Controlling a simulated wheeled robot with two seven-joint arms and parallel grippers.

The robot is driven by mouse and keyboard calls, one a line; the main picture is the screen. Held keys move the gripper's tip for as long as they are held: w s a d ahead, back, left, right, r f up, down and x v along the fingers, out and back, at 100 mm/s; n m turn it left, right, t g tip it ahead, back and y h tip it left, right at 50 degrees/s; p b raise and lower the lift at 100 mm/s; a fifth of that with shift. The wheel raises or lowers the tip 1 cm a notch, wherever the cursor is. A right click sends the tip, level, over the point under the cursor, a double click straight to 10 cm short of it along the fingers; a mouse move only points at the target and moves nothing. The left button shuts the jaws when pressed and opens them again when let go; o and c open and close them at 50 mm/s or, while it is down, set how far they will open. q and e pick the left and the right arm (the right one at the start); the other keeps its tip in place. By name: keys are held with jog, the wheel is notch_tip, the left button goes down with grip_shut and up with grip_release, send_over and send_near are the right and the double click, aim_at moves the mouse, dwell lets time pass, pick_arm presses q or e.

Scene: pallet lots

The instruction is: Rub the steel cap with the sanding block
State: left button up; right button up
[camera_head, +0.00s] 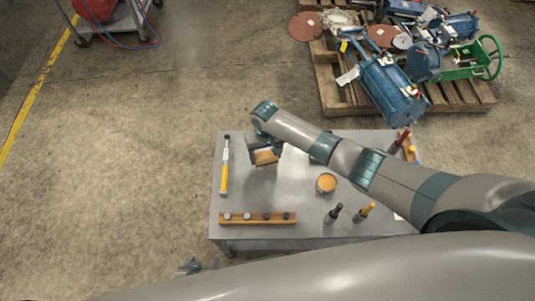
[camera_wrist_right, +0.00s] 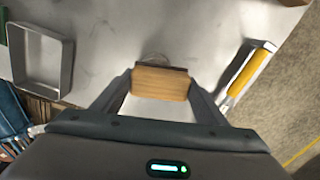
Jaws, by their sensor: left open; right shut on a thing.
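My right gripper (camera_head: 264,150) is shut on the sanding block (camera_head: 266,157), a small wooden block over the left part of the grey table. In the right wrist view the sanding block (camera_wrist_right: 160,83) sits between both fingers of the right gripper (camera_wrist_right: 160,88). A faint round outline (camera_wrist_right: 154,57) shows just beyond the block; it may be the steel cap, and I cannot tell whether the block touches it. My left gripper (camera_head: 190,267) is open and empty, low beside the table's front left corner.
A wooden rail (camera_head: 257,218) with several round pieces lies along the table's front edge. A yellow-handled tool (camera_head: 225,165) lies at left. An orange-filled can (camera_head: 326,184) and two upright handled tools stand to the right. A metal tray (camera_wrist_right: 40,57) shows in the wrist view.

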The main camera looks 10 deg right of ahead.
jog(key=shift+s+d+f, duration=0.1)
dwell(0.3)
jog(key=shift+d+p, duration=0.5)
jog(key=shift+d, duration=0.35)
jog(key=shift+a, duration=0.1)
jog(key=shift+a, duration=0.8)
jog(key=shift+d+p, duration=0.15)
jog(key=shift+p, duration=0.2)
jog(key=shift+d, duration=0.7)
